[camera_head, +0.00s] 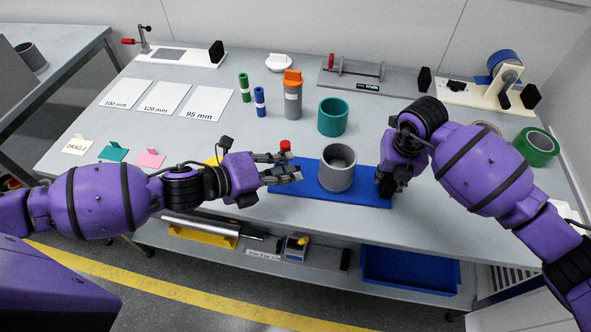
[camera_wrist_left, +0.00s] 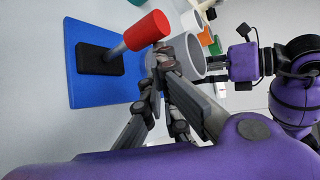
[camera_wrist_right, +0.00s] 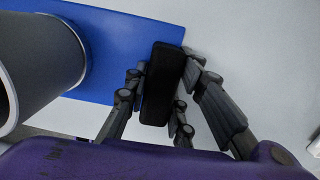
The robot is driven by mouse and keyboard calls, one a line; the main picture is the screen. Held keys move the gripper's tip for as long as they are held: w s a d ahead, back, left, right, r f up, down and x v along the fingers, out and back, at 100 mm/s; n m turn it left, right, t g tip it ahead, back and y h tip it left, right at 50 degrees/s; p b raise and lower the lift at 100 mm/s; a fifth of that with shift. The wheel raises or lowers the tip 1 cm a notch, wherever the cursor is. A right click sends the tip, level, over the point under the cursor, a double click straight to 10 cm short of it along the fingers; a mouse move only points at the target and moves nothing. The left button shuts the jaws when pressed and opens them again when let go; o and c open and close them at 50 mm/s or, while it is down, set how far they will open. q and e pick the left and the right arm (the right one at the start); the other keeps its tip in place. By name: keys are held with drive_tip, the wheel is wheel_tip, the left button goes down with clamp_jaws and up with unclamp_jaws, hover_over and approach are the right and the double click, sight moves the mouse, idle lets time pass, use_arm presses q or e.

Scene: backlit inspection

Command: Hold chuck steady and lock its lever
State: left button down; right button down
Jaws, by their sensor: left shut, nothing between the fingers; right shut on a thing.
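The chuck is a grey hollow cylinder (camera_head: 338,172) upright on a blue base plate (camera_head: 335,196); it also shows in the left wrist view (camera_wrist_left: 188,58). Its lever is a grey rod with a red grip (camera_wrist_left: 147,30), standing tilted on a black block (camera_wrist_left: 98,58). In the head view the red end (camera_head: 285,145) shows just behind my left fingers. My left gripper (camera_head: 285,166) is shut and empty beside the lever; I cannot tell whether it touches. My right gripper (camera_head: 384,187) is shut on a black block (camera_wrist_right: 160,85) at the plate's right end.
A teal cup (camera_head: 333,117), an orange-topped grey bottle (camera_head: 293,97) and blue and green cylinders stand behind the chuck. White size cards (camera_head: 165,98) lie at the left. A green tape roll (camera_head: 538,147) lies at the right. The table's front edge is close to the plate.

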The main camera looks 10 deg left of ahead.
use_arm(q)
drive_tip(key=shift+s+a+f, duration=0.1)
drive_tip(key=shift+a+f, duration=0.05)
drive_tip(key=shift+a, duration=0.75)
drive_tip(key=shift+a+f, duration=0.1)
drive_tip(key=shift+a, duration=0.8)
use_arm(e)
drive_tip(key=shift+s+f, duration=0.2)
drive_tip(key=shift+f, duration=0.05)
use_arm(q)
drive_tip(key=shift+a, duration=0.1)
drive_tip(key=shift+s+d+r, duration=1.3)
drive_tip(key=shift+s+d, duration=0.05)
drive_tip(key=shift+d, duration=0.05)
drive_tip(key=s+a+f, duration=0.1)
drive_tip(key=s+a, duration=0.1)
drive_tip(key=s+a+f, duration=0.1)
drive_tip(key=s+a, duration=0.1)
drive_tip(key=s+a+f, duration=0.1)
drive_tip(key=a, duration=0.1)
drive_tip(key=shift+s+a+f, duration=0.1)
drive_tip(key=shift+s+a, duration=0.15)
drive_tip(key=shift+s, duration=0.15)
